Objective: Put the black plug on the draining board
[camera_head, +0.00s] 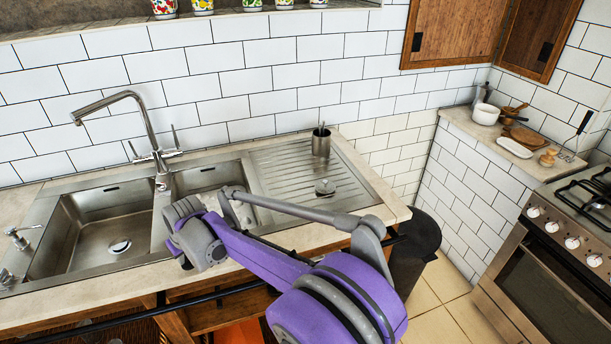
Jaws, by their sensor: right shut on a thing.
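The steel draining board (290,165) is to the right of the sink basins. A small round grey metal piece with a raised middle (325,187) lies on it towards the front; I cannot tell what it is. My right gripper (188,222) is at the front edge of the smaller basin, left of the draining board. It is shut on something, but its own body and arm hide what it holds. I do not see a black plug clearly anywhere. My left gripper is out of view.
A steel cup (321,141) stands at the back of the draining board. The tap (150,135) rises behind the large left basin (105,230). A dark bin (415,250) stands right of the counter. A stove (560,255) is at far right. Much of the draining board is bare.

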